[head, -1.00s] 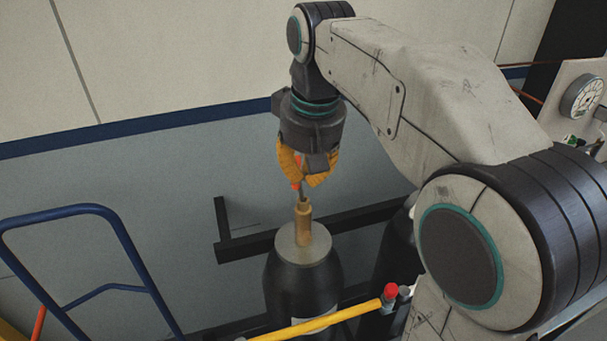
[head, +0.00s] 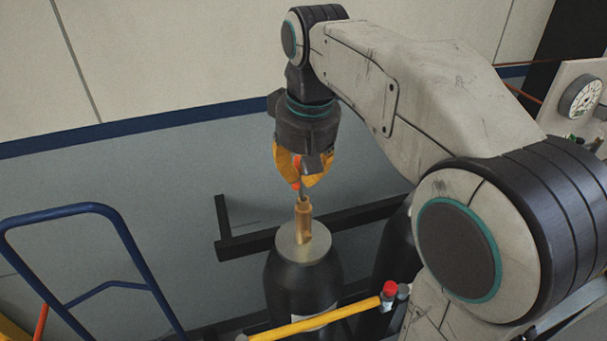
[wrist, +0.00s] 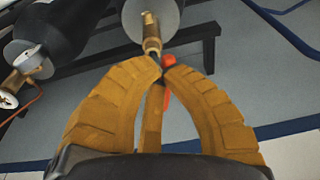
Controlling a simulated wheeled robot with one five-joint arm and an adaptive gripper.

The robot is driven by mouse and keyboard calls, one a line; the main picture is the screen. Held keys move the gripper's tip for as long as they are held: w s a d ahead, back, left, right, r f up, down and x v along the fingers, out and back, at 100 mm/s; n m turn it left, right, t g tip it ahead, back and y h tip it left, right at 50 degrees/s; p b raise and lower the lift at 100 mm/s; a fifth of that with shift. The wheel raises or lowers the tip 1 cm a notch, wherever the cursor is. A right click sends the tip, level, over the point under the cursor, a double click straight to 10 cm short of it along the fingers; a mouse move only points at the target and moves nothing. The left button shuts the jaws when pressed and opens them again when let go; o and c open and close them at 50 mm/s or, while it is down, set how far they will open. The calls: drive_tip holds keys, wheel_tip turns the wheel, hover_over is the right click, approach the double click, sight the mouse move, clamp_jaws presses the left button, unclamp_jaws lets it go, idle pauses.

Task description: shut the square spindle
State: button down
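A brass valve (head: 303,222) stands upright on the grey top of a black cylinder (head: 303,283); it also shows in the wrist view (wrist: 151,38). A thin dark square spindle (head: 303,192) rises from the brass. My gripper (head: 303,185), with yellow fingers, points down right above the valve. In the wrist view its fingertips (wrist: 163,69) come together around the spindle's upper end, which they mostly hide. A red-orange piece (wrist: 168,90) shows between the fingers; I cannot tell what it belongs to.
A blue tubular frame (head: 95,212) stands at left. A yellow bar with a red end (head: 325,317) crosses in front of the cylinder. A black rail (head: 250,247) runs behind it. A second black cylinder (wrist: 50,38) with a brass valve and gauge is beside it.

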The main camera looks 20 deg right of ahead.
drive_tip(key=shift+w+a+p, duration=0.4)
drive_tip(key=shift+a, duration=0.1)
idle(0.8)
drive_tip(key=shift+w+a+p, duration=0.35)
drive_tip(key=shift+w+p, duration=0.1)
drive_tip(key=shift+w, duration=0.2)
idle(1.1)
drive_tip(key=shift+w+r+p, duration=0.1)
drive_tip(key=shift+w+p, duration=0.4)
drive_tip(key=shift+w, duration=0.1)
idle(0.9)
drive_tip(key=shift+w+d+p, duration=0.2)
drive_tip(key=shift+w+p, duration=0.2)
drive_tip(key=shift+w, duration=0.15)
idle(1.1)
drive_tip(key=shift+s+a, duration=0.2)
drive_tip(key=shift+s, duration=0.15)
wheel_tip(320, 180, up, 8)
drive_tip(key=p, duration=0.4)
idle(0.7)
